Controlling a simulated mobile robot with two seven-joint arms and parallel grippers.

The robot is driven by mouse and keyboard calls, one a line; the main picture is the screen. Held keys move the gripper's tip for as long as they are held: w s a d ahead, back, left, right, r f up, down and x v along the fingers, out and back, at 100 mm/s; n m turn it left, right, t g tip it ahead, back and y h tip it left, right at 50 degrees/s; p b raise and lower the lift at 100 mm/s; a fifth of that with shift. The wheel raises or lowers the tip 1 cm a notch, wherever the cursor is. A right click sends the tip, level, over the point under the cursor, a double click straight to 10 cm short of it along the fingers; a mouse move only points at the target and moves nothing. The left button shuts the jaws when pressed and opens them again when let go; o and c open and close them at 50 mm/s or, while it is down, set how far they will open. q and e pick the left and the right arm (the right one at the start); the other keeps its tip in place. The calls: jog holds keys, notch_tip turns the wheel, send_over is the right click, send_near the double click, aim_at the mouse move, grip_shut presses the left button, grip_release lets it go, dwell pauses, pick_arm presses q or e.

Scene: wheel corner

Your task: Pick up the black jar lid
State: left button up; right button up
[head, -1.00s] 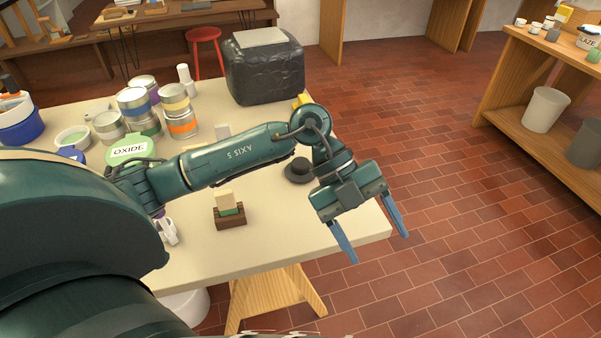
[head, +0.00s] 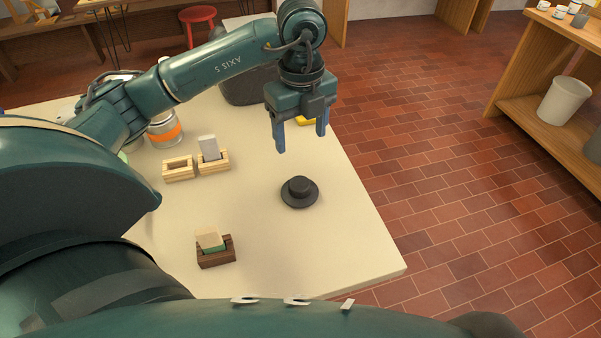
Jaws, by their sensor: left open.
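The black jar lid (head: 299,191) lies on the cream table top (head: 330,240), right of the middle. It has a wide flat brim and a raised round knob, and nothing covers it. My left gripper (head: 301,143) points down above the table, higher than the lid and beyond it in the picture. Its two blue fingers are apart with nothing between them. My right gripper does not show.
A dark wooden holder (head: 216,252) with a cream and green block stands nearer. A yellow thing (head: 306,121) lies behind the gripper. The table around the lid is clear.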

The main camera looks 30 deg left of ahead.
aim_at(300, 183)
pick_arm(q)
jog(key=f+p, duration=0.1)
jog(key=f, duration=1.2)
jog(key=shift+s, duration=0.2)
jog(key=c, duration=1.1)
